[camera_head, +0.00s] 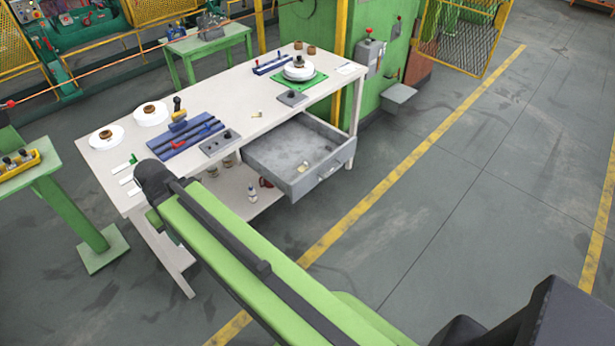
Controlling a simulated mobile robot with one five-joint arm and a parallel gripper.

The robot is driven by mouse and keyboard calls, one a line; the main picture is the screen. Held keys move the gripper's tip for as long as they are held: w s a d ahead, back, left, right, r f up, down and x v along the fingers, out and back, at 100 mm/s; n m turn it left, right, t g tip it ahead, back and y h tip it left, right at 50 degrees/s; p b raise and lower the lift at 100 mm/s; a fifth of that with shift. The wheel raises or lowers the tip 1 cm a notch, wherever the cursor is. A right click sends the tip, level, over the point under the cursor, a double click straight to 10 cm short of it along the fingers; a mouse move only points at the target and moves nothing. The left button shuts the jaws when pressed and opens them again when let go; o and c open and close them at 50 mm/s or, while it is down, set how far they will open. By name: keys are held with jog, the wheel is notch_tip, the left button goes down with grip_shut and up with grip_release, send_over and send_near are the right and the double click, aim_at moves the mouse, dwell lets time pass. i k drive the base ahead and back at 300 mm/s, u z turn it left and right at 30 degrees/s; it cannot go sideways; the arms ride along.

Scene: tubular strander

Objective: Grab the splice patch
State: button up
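I cannot single out the splice patch with certainty. A small tan piece (256,114) lies on the white workbench (225,99), right of its middle. Small pale items (303,166) lie in the open grey drawer (283,151) under the bench's front edge. Several small white strips (126,180) lie at the bench's near left end, beside the black joint of my green arm. Any of these is too small to identify. My arm reaches from the lower right up to this left end. My gripper does not show; it is out of sight beyond or below the arm.
On the bench are white spools (151,114), a blue fixture (186,136), a grey plate with knobs (219,142), and a white reel on a green mat (299,70). A small bottle (252,194) stands on the lower shelf. The drawer juts forward. The floor right of the bench is clear.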

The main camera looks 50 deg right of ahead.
aim_at(305, 167)
jog(key=z, duration=0.15)
jog(key=i, duration=0.9)
jog(key=u, duration=0.05)
